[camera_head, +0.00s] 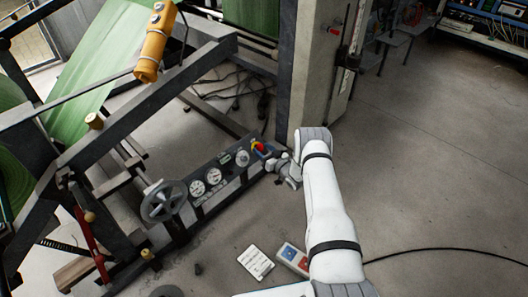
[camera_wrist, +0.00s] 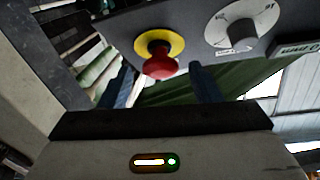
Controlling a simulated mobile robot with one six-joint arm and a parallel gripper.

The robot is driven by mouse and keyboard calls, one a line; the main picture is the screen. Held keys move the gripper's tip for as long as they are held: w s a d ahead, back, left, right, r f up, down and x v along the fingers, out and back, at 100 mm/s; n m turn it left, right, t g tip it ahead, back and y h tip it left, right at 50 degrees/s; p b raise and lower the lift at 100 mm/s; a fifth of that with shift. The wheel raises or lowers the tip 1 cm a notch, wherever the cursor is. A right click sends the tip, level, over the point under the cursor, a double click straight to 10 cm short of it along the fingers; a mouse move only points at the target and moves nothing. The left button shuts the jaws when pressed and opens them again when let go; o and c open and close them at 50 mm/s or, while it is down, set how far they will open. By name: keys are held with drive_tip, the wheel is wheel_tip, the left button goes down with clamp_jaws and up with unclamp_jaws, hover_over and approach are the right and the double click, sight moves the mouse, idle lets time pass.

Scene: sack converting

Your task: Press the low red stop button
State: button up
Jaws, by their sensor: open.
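A red mushroom-shaped stop button (camera_wrist: 160,66) on a yellow ring sits on a dark panel in the wrist view. In the head view the red button (camera_head: 258,147) is at the right end of the low gauge panel (camera_head: 225,167), partly covered by my gripper. My gripper (camera_wrist: 162,84) is open, with one blue finger on each side of the button in the picture and nothing held. In the head view my gripper (camera_head: 266,153) is close to the panel's right end. I cannot tell whether it touches the button.
A grey knob (camera_wrist: 234,27) sits right of the button. A pillar (camera_head: 312,75) stands behind my arm. A box with blue and red faces (camera_head: 291,258) and a paper sheet (camera_head: 256,262) lie on the floor.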

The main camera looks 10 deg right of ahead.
drive_tip(key=shift+w+a, duration=0.25)
drive_tip(key=shift+w, duration=0.1)
drive_tip(key=shift+c, duration=0.4)
